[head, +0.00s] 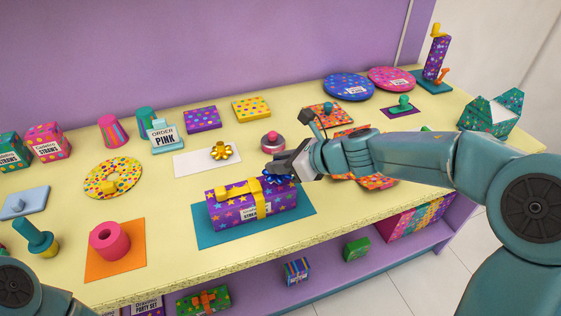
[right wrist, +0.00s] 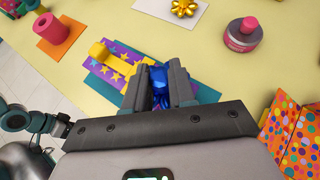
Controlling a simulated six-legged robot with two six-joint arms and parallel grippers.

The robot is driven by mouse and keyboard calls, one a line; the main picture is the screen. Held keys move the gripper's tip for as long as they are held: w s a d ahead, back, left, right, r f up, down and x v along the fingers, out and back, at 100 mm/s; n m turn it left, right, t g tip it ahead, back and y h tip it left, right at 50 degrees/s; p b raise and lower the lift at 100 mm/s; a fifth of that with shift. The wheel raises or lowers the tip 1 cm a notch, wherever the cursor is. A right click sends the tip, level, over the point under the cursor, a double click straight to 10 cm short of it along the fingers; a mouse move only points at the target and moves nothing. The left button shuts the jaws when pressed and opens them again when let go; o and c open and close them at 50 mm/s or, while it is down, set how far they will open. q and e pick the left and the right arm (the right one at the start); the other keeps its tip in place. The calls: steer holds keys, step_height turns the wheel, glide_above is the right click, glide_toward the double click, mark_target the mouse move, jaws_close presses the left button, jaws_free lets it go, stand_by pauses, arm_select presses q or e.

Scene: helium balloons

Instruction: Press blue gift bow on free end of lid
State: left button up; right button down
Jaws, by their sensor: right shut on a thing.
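A purple gift box with yellow stars (head: 228,212) sits on a teal mat (head: 206,239), and it also shows in the right wrist view (right wrist: 128,62). A yellow piece (head: 230,190) lies along its lid, and a yellow band crosses it. My right gripper (head: 280,172) is shut on the blue gift bow (head: 287,178) at the right end of the lid. In the right wrist view the blue bow (right wrist: 160,84) sits between the two dark fingers and hides part of the lid. I cannot tell whether the bow touches the lid.
A gold bow (head: 221,153) lies on a white card (head: 190,164) behind the box. A pink-topped round container (head: 272,143) stands close behind my right gripper. A pink roll (head: 108,242) stands on an orange mat to the left. The table's front edge runs just before the teal mat.

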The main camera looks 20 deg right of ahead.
steer(key=shift+f+b, duration=1.15)
steer(key=shift+f, duration=0.1)
steer(key=c, duration=0.9)
jaws_free()
steer(key=shift+r, duration=0.1)
steer(key=shift+o, duration=0.2)
steer(key=shift+s+d+r+p, duration=0.35)
steer(key=shift+r, duration=0.05)
steer(key=p+v, duration=0.2)
steer(key=v, duration=0.4)
steer(key=shift+s+d+r, duration=0.15)
steer(key=shift+s, duration=0.15)
